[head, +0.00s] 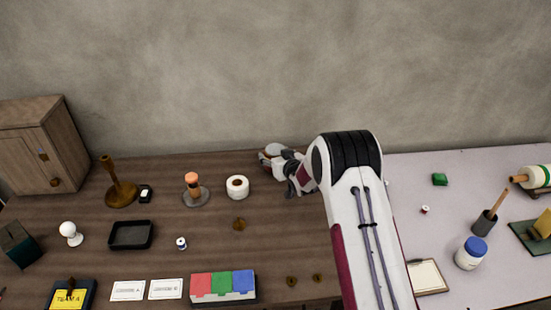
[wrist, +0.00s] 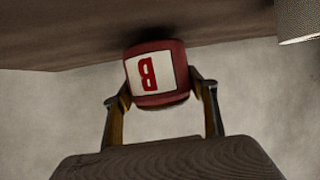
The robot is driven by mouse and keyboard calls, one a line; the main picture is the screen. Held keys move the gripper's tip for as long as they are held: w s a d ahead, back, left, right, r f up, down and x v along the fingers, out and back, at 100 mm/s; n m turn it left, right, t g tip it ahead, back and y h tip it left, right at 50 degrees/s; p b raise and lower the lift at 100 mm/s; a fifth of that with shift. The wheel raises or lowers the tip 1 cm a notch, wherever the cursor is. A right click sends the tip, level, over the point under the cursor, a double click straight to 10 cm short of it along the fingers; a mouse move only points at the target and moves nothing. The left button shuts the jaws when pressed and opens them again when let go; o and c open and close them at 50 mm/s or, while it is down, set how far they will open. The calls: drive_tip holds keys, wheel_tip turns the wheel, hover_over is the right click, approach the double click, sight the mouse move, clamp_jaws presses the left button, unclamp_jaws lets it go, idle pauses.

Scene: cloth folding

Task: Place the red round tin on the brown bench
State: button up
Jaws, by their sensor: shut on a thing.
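The red round tin (wrist: 178,99) shows in the wrist view, with a pale label bearing a red letter B. My gripper (wrist: 158,84) is shut on it, one finger on each side. The brown bench (wrist: 80,45) fills the top of this view, and a dark shadow lies on it beside the tin. I cannot tell whether the tin touches the bench. In the head view the brown bench (head: 200,215) spans the left and middle. My wrist is over its back edge, and the tin cannot be made out there.
A white roll (head: 237,187) stands left of my wrist, near a post on a round base (head: 195,190). A black tray (head: 131,235) and colored blocks (head: 223,285) are farther left and front. A pale table (head: 440,220) adjoins on the right. A wall (head: 240,75) stands behind.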

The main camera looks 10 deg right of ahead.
drive_tip(key=shift+f, duration=0.55)
drive_tip(key=shift+f, duration=0.15)
drive_tip(key=o, duration=1.6)
drive_tip(key=shift+f, duration=0.1)
drive_tip(key=shift+r, duration=0.2)
drive_tip(key=shift+v, duration=6)
drive_tip(key=shift+f, duration=0.1)
